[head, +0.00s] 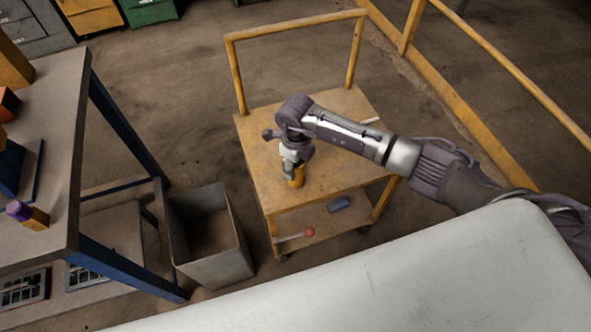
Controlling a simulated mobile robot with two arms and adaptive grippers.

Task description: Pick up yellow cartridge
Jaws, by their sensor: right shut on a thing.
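The yellow cartridge (297,179) stands roughly upright on the top of the yellow cart (335,177), near its front left part. My right gripper (293,165) reaches down onto it from above and is shut on its upper part, which the fingers hide. I cannot tell whether the cartridge still touches the cart top. My left gripper is not in view.
A pale stick-like item (371,121) lies on the cart top. The lower shelf holds a blue item (339,204) and a red-ended tool (309,232). A grey bin (212,235) stands left of the cart, beside a workbench (55,130). A yellow railing (500,65) runs behind on the right.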

